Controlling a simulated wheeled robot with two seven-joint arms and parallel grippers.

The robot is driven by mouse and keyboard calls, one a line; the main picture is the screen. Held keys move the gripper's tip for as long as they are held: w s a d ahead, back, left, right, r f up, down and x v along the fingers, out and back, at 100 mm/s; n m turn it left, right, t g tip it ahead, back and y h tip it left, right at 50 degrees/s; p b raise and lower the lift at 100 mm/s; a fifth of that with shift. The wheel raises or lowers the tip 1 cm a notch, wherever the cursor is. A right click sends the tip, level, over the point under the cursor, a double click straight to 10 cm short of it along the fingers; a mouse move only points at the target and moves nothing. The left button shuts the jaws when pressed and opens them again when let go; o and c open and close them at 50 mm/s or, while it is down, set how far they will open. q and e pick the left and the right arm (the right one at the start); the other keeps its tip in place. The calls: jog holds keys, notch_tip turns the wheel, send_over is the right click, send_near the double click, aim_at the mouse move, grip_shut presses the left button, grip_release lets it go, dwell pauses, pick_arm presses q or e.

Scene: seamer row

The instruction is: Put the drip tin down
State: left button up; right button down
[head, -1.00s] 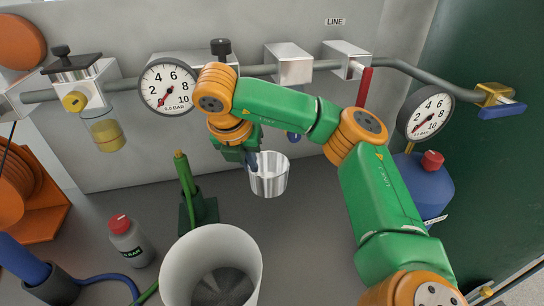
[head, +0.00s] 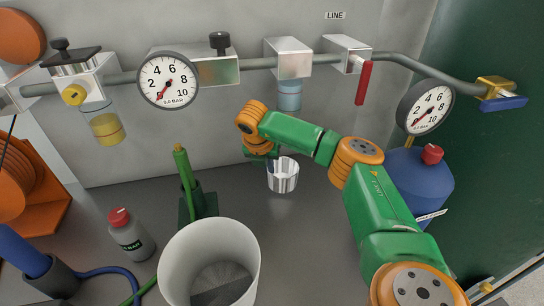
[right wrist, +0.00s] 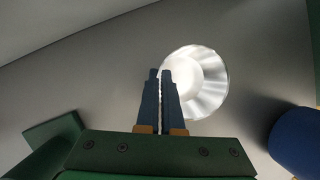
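The drip tin (head: 284,180) is a small shiny metal cup, upright at the back of the grey bench, below the pipe line. My right gripper (head: 271,162) reaches down to its left rim. In the right wrist view the two fingers (right wrist: 160,72) are close together with the tin's wall between them, and the tin (right wrist: 205,85) opens to their right. Whether the tin's base touches the bench or hangs just above it, I cannot tell. My left gripper is not in view.
A large white bucket (head: 250,262) stands in front. A green post (head: 187,180) is to the tin's left, with a grey red-capped bottle (head: 131,238) further left. A blue red-capped container (head: 425,180) is to the right. Bare bench (head: 305,235) lies before the tin.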

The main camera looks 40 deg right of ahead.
jog(key=d, duration=0.1)
jog(key=w+d, duration=0.1)
jog(key=shift+w+d+r+p, duration=0.15)
jog(key=shift+w+d+p, duration=0.05)
jog(key=shift+d+p, duration=0.15)
jog(key=shift+f, duration=0.75)
jog(key=c, duration=1.5)
grip_release()
jog(key=shift+f, duration=0.1)
jog(key=o, duration=0.4)
jog(key=shift+o, duration=0.2)
jog(key=b+v, duration=0.1)
jog(key=v, duration=1.1)
jog(key=shift+s, duration=0.15)
